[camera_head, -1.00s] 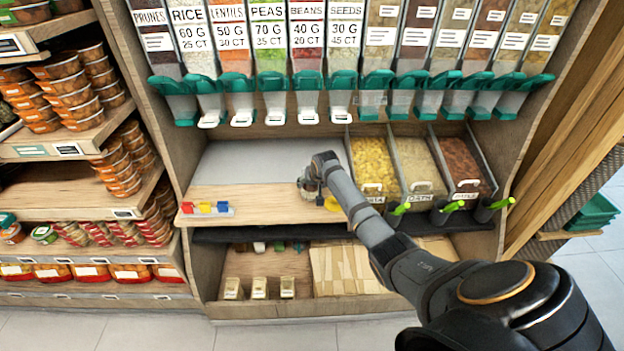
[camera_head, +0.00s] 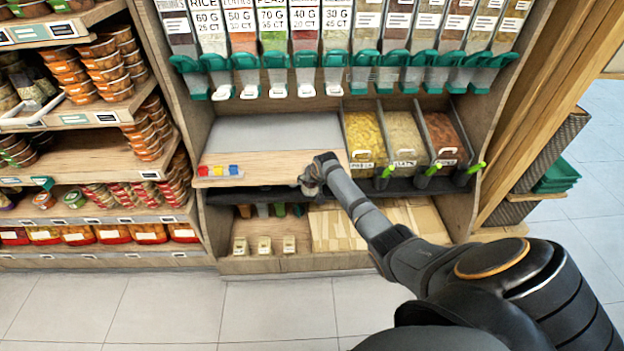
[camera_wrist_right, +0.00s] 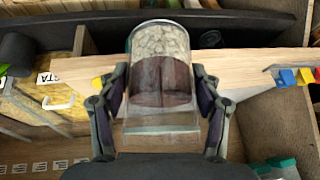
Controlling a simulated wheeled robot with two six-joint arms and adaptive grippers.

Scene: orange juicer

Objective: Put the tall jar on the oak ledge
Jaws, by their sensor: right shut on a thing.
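The jar (camera_wrist_right: 162,80) is a clear, tall cylinder with pale, speckled contents in one part and dark red-brown in another. My right gripper (camera_wrist_right: 160,98) is shut on it, one finger on each side. In the head view my right gripper (camera_head: 311,188) is at the front edge of the oak ledge (camera_head: 275,163), near its right end; the jar is too small and hidden to make out there. The ledge also shows behind the jar in the wrist view (camera_wrist_right: 245,70). Whether the jar touches the ledge I cannot tell. My left gripper is out of view.
Red, yellow and blue blocks (camera_head: 220,171) sit at the ledge's left end. Open bins (camera_head: 403,140) with green-handled scoops (camera_head: 432,170) stand right of it. Teal-spouted dispensers (camera_head: 305,75) hang above. The ledge's middle looks clear. A lower shelf (camera_head: 340,228) lies below.

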